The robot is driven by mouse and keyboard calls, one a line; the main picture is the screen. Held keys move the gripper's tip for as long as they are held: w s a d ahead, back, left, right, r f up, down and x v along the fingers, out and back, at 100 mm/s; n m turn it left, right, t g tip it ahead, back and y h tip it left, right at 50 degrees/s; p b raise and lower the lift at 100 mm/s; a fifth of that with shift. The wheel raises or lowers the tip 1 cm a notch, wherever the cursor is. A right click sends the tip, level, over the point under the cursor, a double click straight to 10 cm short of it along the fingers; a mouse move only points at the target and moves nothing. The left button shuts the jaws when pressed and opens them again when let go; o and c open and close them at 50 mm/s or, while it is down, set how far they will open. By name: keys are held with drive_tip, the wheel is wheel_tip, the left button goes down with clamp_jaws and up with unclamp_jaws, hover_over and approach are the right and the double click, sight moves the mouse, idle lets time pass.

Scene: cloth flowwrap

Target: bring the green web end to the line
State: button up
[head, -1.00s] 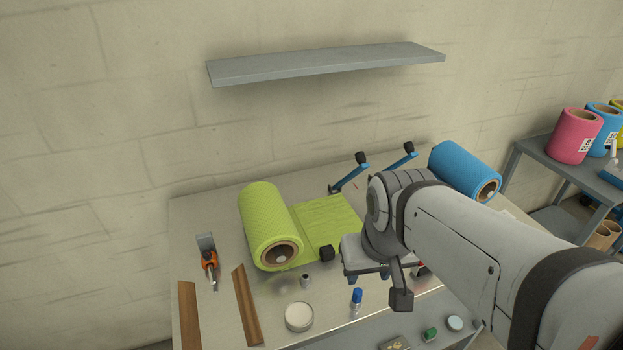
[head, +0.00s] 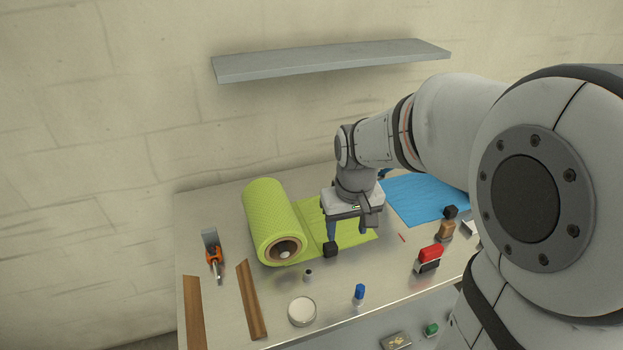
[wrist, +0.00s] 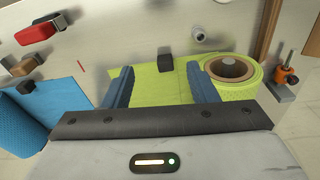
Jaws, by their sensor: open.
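The green roll (head: 272,222) lies at the left of the table. Its green web (head: 312,215) runs flat to the right, and its free end (head: 368,237) shows to the right of my gripper. My gripper (head: 347,230) points down over the web, its blue fingers apart with nothing held. In the wrist view my gripper (wrist: 160,75) has the green web (wrist: 150,88) between and beyond its fingers. I cannot tell whether the fingertips touch it. A short red mark (head: 402,237) lies on the table between the green and blue webs; I cannot tell whether it is the line.
A black block (head: 330,250) is at the green web's front edge. The blue web (head: 425,200) lies to the right, partly behind my arm. A red-topped item (head: 429,257), a brown block (head: 445,230) and a blue-capped bottle (head: 359,293) stand nearby. A shelf (head: 330,62) hangs above.

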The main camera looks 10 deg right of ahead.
drive_tip(key=n+g, duration=0.1)
hover_over(331, 245)
wheel_tip(331, 245, down, 6)
drive_tip(key=shift+s+f, duration=0.1)
drive_tip(key=shift+f, duration=0.4)
wheel_tip(331, 245, down, 8)
drive_tip(key=shift+r+p, duration=0.25)
drive_tip(key=shift+p, duration=0.3)
drive_tip(key=shift+c, duration=0.4)
clamp_jaws()
